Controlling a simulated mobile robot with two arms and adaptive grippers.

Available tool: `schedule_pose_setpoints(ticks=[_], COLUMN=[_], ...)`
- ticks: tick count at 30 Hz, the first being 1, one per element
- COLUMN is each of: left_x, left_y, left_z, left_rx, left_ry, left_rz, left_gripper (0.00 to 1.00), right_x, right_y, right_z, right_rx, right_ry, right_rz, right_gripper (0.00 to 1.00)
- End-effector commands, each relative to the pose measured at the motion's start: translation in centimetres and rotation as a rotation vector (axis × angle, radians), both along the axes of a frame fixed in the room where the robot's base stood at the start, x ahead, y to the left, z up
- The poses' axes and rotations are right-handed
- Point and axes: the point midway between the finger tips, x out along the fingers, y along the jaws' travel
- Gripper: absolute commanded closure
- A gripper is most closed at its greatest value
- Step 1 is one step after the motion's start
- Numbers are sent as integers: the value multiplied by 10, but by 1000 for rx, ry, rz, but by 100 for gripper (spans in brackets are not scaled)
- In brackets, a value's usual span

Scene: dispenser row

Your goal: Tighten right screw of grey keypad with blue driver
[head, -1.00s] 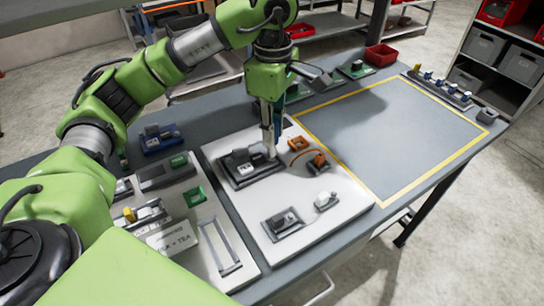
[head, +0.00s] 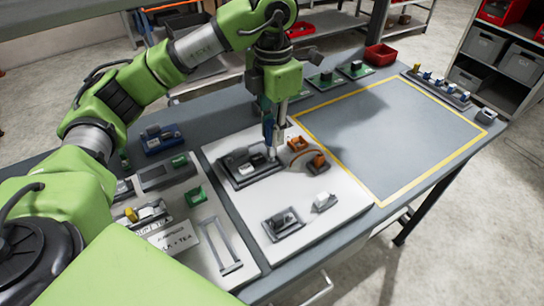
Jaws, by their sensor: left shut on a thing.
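The grey keypad (head: 239,177), a dark grey unit with small blocks on it, lies on the white board. My left gripper (head: 275,128) is above the keypad's right end, pointing down and shut on the blue driver (head: 268,130). The driver stands about upright. Its lower end is over or at the right end of the keypad; I cannot tell whether it touches the screw. The right screw is hidden or too small to make out. My right gripper is not in view.
An orange part (head: 318,162) with a cable and an orange square (head: 298,143) lie close right of the driver. Smaller grey units (head: 283,223) are in front. A left board (head: 207,263) holds a green part (head: 196,196). The yellow-framed area (head: 400,130) is clear.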

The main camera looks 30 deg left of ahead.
Motion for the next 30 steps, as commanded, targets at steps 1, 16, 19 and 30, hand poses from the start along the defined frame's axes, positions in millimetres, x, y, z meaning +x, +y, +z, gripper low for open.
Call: schedule_pose_setpoints(ticks=[1,16,19,30], left_x=[0,0,0,0], left_y=[0,1,1,2], left_z=[1,2,1,0], left_rx=[0,-1,-1,-1], left_ry=[0,0,0,0], left_rz=[58,701,812,902], left_gripper=[100,100,100,100], right_x=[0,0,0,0], right_y=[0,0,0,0], right_z=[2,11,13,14], right_rx=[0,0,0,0], right_ry=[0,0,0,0], right_rz=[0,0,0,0], right_gripper=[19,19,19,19])
